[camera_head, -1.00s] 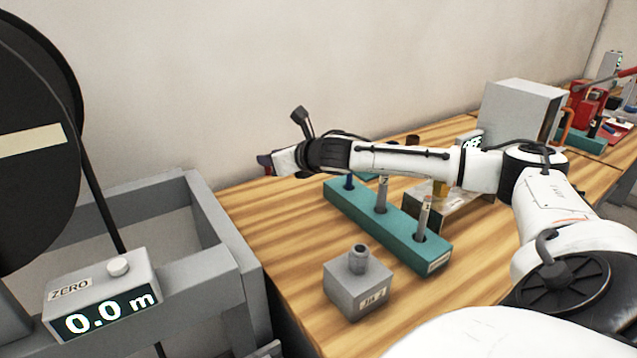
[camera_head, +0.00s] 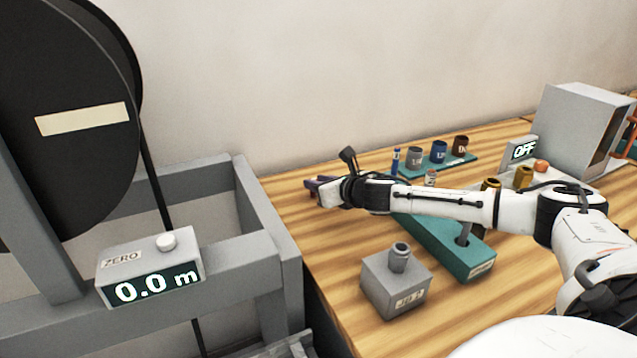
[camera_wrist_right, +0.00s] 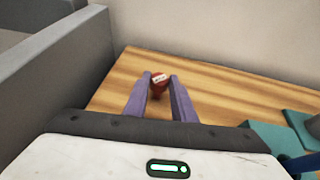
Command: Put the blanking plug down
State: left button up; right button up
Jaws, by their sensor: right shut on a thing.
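My right gripper (camera_head: 318,186) is over the left end of the wooden bench, near its back left corner. In the right wrist view its two purple fingers (camera_wrist_right: 160,95) are closed on a small dark red plug (camera_wrist_right: 159,86) with a white label on top, which I take for the blanking plug. Bare wood shows beyond it; I cannot tell whether the plug touches the bench. My left gripper is in no view.
A teal rack (camera_head: 450,245) stands under my right forearm, with a grey labelled block (camera_head: 395,285) in front. Behind are a teal tray (camera_head: 408,171) with several cups and a unit reading OFF (camera_head: 522,150). A grey frame (camera_head: 265,225) borders the bench at left. Bench wood near the gripper is clear.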

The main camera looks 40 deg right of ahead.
jog(key=o, duration=1)
jog(key=shift+f, duration=0.1)
jog(key=b+v, duration=0.2)
jog(key=v, duration=1)
jog(key=shift+r+b, duration=0.25)
jog(key=shift+b, duration=0.1)
jog(key=shift+a, duration=0.1)
